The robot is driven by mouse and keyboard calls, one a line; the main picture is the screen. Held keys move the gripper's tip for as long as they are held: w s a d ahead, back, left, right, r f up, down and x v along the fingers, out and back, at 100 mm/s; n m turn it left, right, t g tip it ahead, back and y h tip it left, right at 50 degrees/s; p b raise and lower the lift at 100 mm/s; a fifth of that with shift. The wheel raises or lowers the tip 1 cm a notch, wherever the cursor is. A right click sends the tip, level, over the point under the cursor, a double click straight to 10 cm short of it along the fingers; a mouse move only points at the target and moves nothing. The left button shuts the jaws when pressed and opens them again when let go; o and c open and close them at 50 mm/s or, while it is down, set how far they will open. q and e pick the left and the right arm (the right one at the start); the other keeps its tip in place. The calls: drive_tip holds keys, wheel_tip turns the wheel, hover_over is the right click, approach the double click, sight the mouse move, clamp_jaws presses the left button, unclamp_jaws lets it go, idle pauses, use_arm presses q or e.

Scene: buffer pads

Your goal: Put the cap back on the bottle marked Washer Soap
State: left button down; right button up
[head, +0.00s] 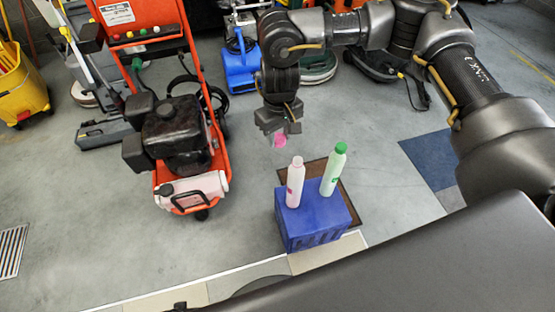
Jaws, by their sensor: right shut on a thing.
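A white bottle (295,187) with a pink mark and a narrow pale top stands upright on the blue crate (313,229). A second white bottle (331,175) with a green cap (340,148) and a green mark stands to its right, leaning slightly in the picture. The writing on both is too small to read, so I cannot tell which is Washer Soap. My right gripper (279,133) points down, shut on a small pink cap (279,141). It is above and behind the left bottle in the picture, apart from it. My left gripper is not in view.
An orange machine (168,120) with a dark engine stands left of the crate. A yellow bucket (22,85) and a blue blower (241,68) are further back. A brown mat (347,200) lies by the crate and a blue mat (430,158) to its right.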

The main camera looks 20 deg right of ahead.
drive_tip(key=s+d+r+m, duration=0.2)
drive_tip(key=d+r+m, duration=0.1)
drive_tip(key=d+r, duration=0.3)
wheel_tip(320, 180, up, 2)
drive_tip(key=shift+s+d+r, duration=0.1)
drive_tip(key=shift+s+d, duration=0.15)
drive_tip(key=shift+s, duration=0.05)
